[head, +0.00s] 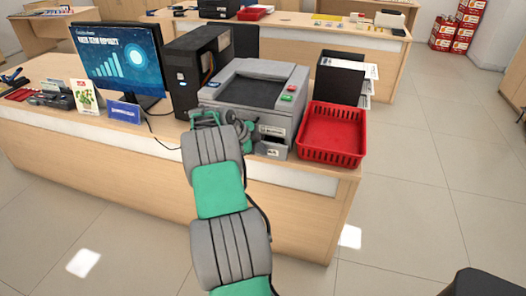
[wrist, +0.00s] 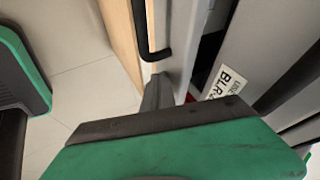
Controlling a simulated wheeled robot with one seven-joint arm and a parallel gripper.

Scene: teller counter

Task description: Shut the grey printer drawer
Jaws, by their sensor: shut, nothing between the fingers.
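The grey printer (head: 250,97) stands on the counter. Its grey drawer (head: 274,150) sits low on the front and appears to stick out a little, with a white label on its face. My gripper (head: 246,140) is in front of the printer, just left of the drawer, and hides part of the printer's front. In the wrist view my gripper (wrist: 157,92) is shut and empty, its dark tip close to grey panels with a dark gap between them. I cannot tell whether it touches them. A printed label (wrist: 226,82) shows on a grey panel there.
A red basket (head: 332,135) stands right of the printer, with a black file holder (head: 340,80) behind it. A black computer tower (head: 195,70) and a monitor (head: 118,60) stand to the left. The counter's front edge (head: 315,182) lies below the drawer.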

